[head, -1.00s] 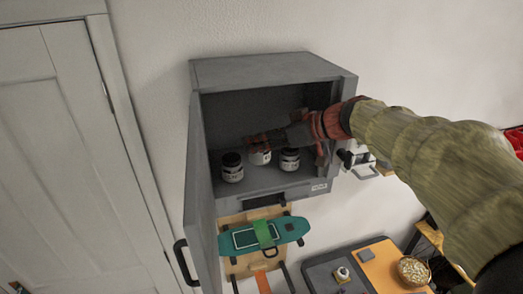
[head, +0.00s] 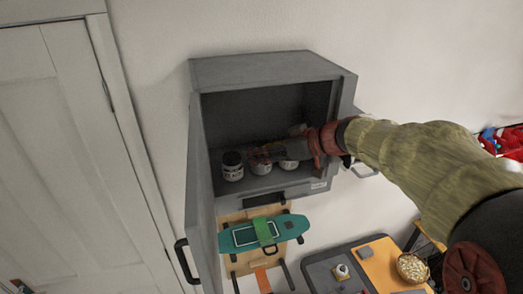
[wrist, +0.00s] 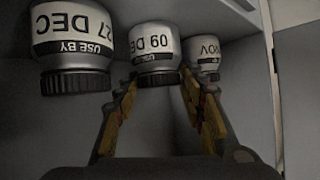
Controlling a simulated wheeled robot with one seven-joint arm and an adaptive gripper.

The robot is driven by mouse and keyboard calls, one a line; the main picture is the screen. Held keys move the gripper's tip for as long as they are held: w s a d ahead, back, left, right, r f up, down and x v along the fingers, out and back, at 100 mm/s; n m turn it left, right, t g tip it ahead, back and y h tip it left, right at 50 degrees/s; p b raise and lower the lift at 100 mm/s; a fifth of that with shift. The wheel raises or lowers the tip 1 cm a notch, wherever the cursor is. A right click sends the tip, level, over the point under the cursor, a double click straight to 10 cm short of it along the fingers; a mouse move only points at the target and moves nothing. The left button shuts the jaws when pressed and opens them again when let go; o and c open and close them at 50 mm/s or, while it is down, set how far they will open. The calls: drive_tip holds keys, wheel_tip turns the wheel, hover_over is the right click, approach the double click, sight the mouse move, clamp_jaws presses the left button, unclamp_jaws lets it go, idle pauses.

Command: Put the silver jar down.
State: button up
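The jar between my fingers, which I take to be the silver jar (wrist: 155,42), is white with a dark lid and a label reading "09 DE". It also shows in the head view (head: 261,165), low inside the grey cabinet (head: 265,72), between two other jars. My gripper (wrist: 157,82) has a finger on each side of it, and the tips look to touch it. The jar looks upright at the shelf; I cannot tell whether its base touches. In the head view my gripper (head: 265,154) hides its top.
A jar marked "NOV" (wrist: 203,50) stands on the other side. The cabinet door (head: 201,195) hangs open at left. Side walls bound the shelf.

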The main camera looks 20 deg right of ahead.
drive_tip(key=o, duration=0.3)
drive_tip(key=shift+s+r, duration=0.1)
drive_tip(key=shift+r, duration=0.05)
drive_tip(key=b+v, duration=0.1)
drive_tip(key=v, duration=1.1)
idle(0.3)
